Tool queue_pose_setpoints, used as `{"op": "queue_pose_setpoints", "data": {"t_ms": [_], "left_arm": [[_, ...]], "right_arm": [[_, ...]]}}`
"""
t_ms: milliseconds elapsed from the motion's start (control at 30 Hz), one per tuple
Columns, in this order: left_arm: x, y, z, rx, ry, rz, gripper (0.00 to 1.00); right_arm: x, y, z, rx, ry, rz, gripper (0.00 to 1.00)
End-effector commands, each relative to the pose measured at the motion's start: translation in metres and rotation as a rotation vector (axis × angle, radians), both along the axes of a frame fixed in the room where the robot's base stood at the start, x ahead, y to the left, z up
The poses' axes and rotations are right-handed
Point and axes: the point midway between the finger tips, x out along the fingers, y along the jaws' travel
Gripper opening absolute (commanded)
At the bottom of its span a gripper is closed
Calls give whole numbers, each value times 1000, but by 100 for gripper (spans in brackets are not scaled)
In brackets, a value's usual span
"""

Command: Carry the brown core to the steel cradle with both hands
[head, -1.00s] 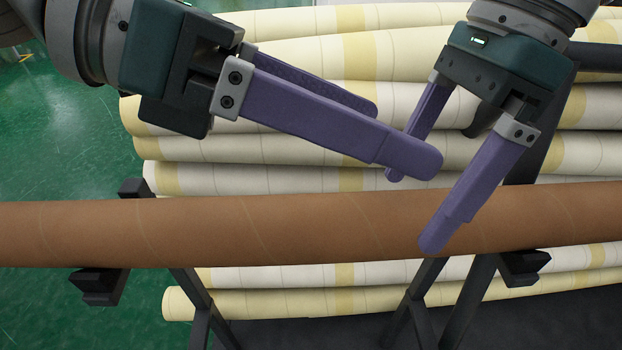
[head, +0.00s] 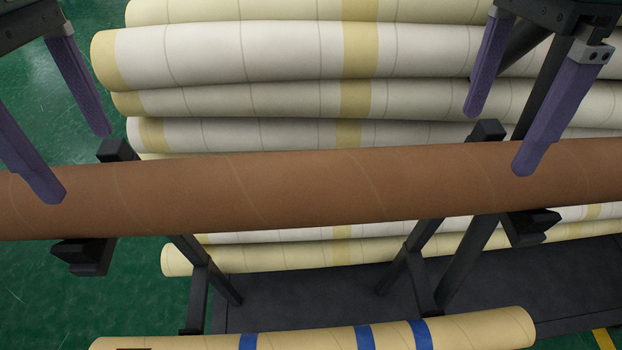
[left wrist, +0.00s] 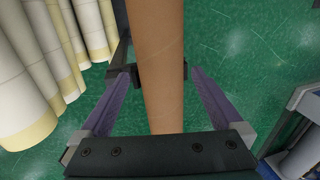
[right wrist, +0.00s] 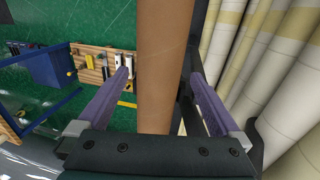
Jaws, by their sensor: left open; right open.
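The brown core (head: 300,187) is a long plain tube lying across the head view, resting on dark brackets of a stand. My left gripper (head: 80,163) is open over its left part. In the left wrist view the core (left wrist: 157,50) runs between the spread fingers, with gaps on both sides. My right gripper (head: 500,140) is open over its right part. In the right wrist view the core (right wrist: 163,60) also lies between the open fingers. Neither gripper holds it. I cannot identify the steel cradle for certain in any view.
Cream wrapped rolls (head: 240,55) are stacked behind the core. A tan roll with blue bands (head: 300,335) lies low in front. Dark brackets (head: 85,255) and (head: 530,226) stick out under the core. A blue frame (right wrist: 50,110) and a tool board (right wrist: 98,63) show in the right wrist view.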

Motion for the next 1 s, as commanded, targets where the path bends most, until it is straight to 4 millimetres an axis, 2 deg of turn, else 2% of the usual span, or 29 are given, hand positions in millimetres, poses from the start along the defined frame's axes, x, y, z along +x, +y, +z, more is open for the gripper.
{"op": "queue_pose_setpoints", "data": {"t_ms": [200,400,600,867,1000], "left_arm": [[-9,0,-39,-1,6,0,100],[-14,-1,-66,-1,3,0,100],[-15,0,-77,-1,1,0,100],[-16,0,-77,-1,0,-1,100],[-15,0,-77,-1,0,-1,85]], "right_arm": [[-9,0,-40,0,5,-1,100],[-14,1,-66,1,3,-1,100],[-16,1,-77,1,1,1,100],[-16,0,-77,1,0,1,100],[-16,0,-77,1,0,1,85]]}}
